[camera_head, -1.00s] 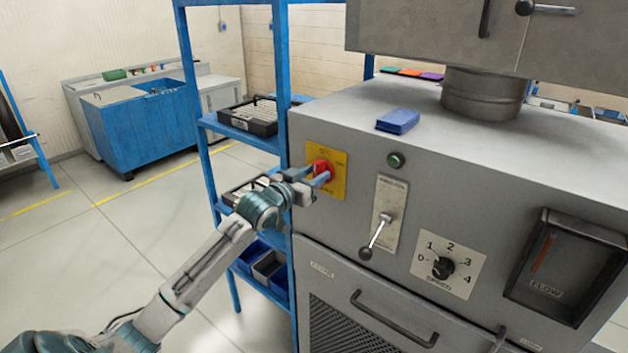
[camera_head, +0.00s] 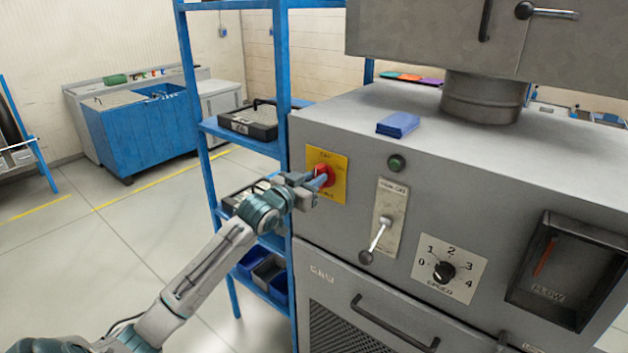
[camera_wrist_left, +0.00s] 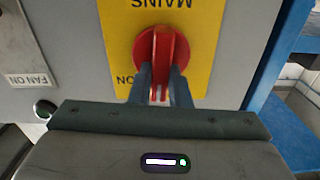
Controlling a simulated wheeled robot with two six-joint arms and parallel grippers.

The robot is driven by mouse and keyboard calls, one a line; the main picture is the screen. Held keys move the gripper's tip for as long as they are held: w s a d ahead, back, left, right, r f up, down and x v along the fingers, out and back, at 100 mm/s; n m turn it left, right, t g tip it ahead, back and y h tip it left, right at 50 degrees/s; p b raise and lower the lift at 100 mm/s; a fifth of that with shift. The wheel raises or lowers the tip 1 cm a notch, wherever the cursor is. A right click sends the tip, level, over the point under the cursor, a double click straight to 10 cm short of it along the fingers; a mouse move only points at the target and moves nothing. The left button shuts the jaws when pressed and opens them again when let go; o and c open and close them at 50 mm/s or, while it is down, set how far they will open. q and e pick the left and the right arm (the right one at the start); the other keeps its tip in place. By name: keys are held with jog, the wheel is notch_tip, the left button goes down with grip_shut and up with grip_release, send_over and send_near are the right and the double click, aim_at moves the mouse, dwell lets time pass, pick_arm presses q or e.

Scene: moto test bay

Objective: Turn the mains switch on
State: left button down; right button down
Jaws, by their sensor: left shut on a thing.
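The mains switch (camera_head: 325,174) is a red rotary knob on a yellow plate (camera_head: 339,190) at the left of the grey cabinet's front. In the left wrist view the switch (camera_wrist_left: 157,45) appears upside down, with its red grip running up and down the picture between the fingers. My left gripper (camera_head: 319,182) is shut on this grip, one finger on each side; the fingers (camera_wrist_left: 160,88) also show in the left wrist view. "MAINS" and "ON" are readable, inverted, on the plate. The fingers hide part of the knob. My right gripper is not in view.
A green button (camera_head: 397,163), a lever (camera_head: 377,240) and a speed dial (camera_head: 443,270) sit to the right on the cabinet front. A blue rack (camera_head: 199,130) with trays stands close on the left. A blue box (camera_head: 398,124) lies on top.

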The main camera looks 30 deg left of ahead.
pick_arm(q)
jog(key=shift+d+f+m+b, duration=0.2)
jog(key=shift+m+b, duration=0.75)
jog(key=shift+m, duration=1.9)
jog(key=shift+d+f+m+b, duration=0.2)
jog(key=shift+m+b, duration=0.7)
jog(key=shift+m, duration=1.9)
jog(key=shift+d+f+m+b, duration=0.15)
jog(key=shift+m+b, duration=0.8)
jog(key=shift+m, duration=1.9)
jog(key=c, duration=1.4)
grip_release()
jog(key=shift+o, duration=0.2)
